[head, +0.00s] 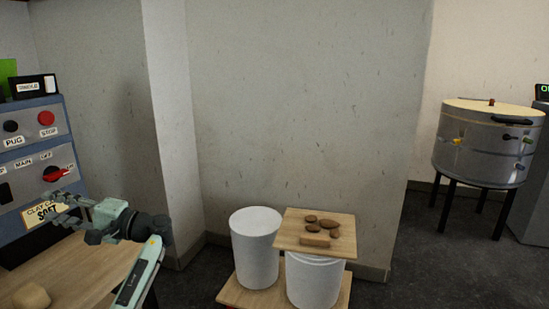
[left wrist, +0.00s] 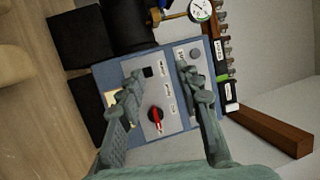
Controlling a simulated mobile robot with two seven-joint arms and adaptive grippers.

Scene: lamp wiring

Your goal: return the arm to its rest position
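My left gripper (head: 64,209) is at the lower left of the head view, above the wooden table (head: 85,268). It points left, toward the blue-edged control panel (head: 36,150). In the left wrist view the two fingers of my left gripper (left wrist: 162,80) stand apart with nothing between them. Behind them is the panel face with its red rotary switch (left wrist: 156,114); I see no contact, though the exact gap is hard to tell. In the head view the red switch (head: 57,174) shows just above the gripper. My right arm and gripper are not in view.
A lump of clay (head: 32,296) lies on the table. Two white buckets (head: 256,248) stand on a low wooden base, one topped by a board (head: 340,222) with several brown lumps. A round metal kiln (head: 485,145) stands far right. The floor between is clear.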

